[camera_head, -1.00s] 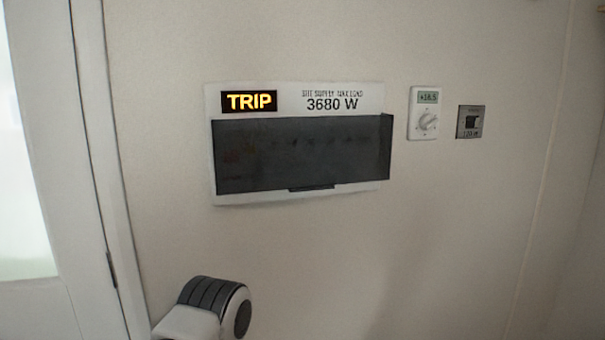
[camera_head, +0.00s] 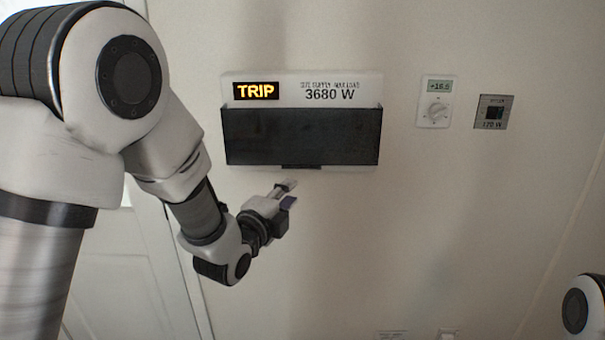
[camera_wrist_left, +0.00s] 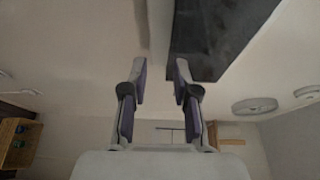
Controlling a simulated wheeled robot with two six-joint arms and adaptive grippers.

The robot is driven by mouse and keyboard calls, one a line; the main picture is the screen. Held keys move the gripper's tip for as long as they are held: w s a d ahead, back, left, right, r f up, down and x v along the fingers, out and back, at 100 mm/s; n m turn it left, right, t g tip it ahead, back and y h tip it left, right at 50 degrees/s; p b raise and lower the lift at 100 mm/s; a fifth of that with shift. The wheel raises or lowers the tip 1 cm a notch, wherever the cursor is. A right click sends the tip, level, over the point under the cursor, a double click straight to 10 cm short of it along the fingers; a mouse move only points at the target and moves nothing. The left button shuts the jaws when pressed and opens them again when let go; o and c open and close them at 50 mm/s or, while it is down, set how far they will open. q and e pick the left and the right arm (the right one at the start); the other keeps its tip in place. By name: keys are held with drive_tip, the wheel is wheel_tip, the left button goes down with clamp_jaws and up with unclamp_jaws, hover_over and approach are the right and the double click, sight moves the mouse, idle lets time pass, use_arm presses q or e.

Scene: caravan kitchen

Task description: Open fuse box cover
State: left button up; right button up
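The fuse box (camera_head: 355,85) is a white panel on the wall with a lit "TRIP" display and "3680 W" printed on it. Its dark cover (camera_head: 302,135) is down over the front, with a small tab (camera_head: 302,167) at its lower edge. My left gripper (camera_head: 290,190) is just below that tab, with a small gap to the cover. In the left wrist view the gripper (camera_wrist_left: 161,68) has its two fingers apart with nothing between them. The dark cover (camera_wrist_left: 215,35) shows there beyond the right finger. My right gripper is out of view.
A white door (camera_head: 115,265) is at the left. The wall below the box is mostly clear.

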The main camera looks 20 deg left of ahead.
sight(305, 166)
use_arm(q)
drive_tip(key=w+p, duration=0.1)
drive_tip(key=w, duration=0.1)
drive_tip(key=w+r+p, duration=0.1)
drive_tip(key=w, duration=0.2)
drive_tip(key=w+p, duration=0.1)
drive_tip(key=w, duration=0.1)
drive_tip(key=shift+w+r, duration=0.2)
drive_tip(key=shift+r, duration=0.2)
drive_tip(key=shift+w, duration=0.3)
drive_tip(key=shift+w+a+f, duration=0.1)
drive_tip(key=shift+a+f, duration=0.1)
drive_tip(key=shift+a, duration=0.15)
drive_tip(key=shift+d, duration=0.15)
clamp_jaws()
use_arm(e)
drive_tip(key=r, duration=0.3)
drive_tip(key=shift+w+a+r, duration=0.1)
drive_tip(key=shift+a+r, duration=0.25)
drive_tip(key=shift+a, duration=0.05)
